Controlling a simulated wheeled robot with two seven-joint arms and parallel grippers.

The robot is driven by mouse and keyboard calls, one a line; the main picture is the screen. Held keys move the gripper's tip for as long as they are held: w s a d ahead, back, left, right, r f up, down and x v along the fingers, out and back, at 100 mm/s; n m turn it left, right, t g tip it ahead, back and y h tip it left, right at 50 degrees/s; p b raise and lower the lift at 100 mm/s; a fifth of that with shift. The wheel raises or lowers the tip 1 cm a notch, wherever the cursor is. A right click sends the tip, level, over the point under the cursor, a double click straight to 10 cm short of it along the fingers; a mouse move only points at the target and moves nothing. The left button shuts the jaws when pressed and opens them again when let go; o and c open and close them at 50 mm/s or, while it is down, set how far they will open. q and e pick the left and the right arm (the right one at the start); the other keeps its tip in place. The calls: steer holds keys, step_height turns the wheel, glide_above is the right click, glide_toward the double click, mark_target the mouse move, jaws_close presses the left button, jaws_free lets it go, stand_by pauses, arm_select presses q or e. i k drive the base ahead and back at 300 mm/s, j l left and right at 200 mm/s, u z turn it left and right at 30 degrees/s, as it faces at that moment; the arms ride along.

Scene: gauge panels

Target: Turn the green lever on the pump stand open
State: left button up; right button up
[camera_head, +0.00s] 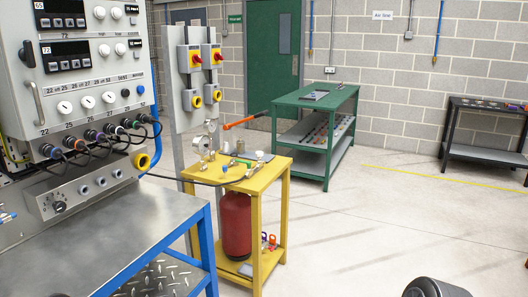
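The yellow pump stand (257,215) is a small table in the middle of the view, with a round gauge (201,143) at its back left. A long orange handle (245,121) slants up to the right above the stand. A small green part (260,155) shows among the metal fittings on the stand's top. It is too small to tell whether this is the green lever or how it is turned. A red cylinder (236,226) stands under the top. Neither of my grippers is in view.
A grey panel (85,75) with dials and hoses stands left, above a metal bench (120,235) with blue legs. A grey post panel with red and yellow switches (194,57) rises behind the stand. A green workbench (316,100) is farther back.

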mark_target(249, 163)
steer(key=i, duration=0.45)
steer(key=i+l+z, duration=0.1)
steer(key=i+l, duration=0.15)
steer(key=i, duration=0.35)
steer(key=i+l+z, duration=0.1)
steer(key=i+l, duration=0.15)
steer(key=i, duration=0.3)
steer(key=i+l+z, duration=0.15)
steer(key=i, duration=0.45)
steer(key=i+l+z, duration=0.1)
steer(key=i, duration=0.5)
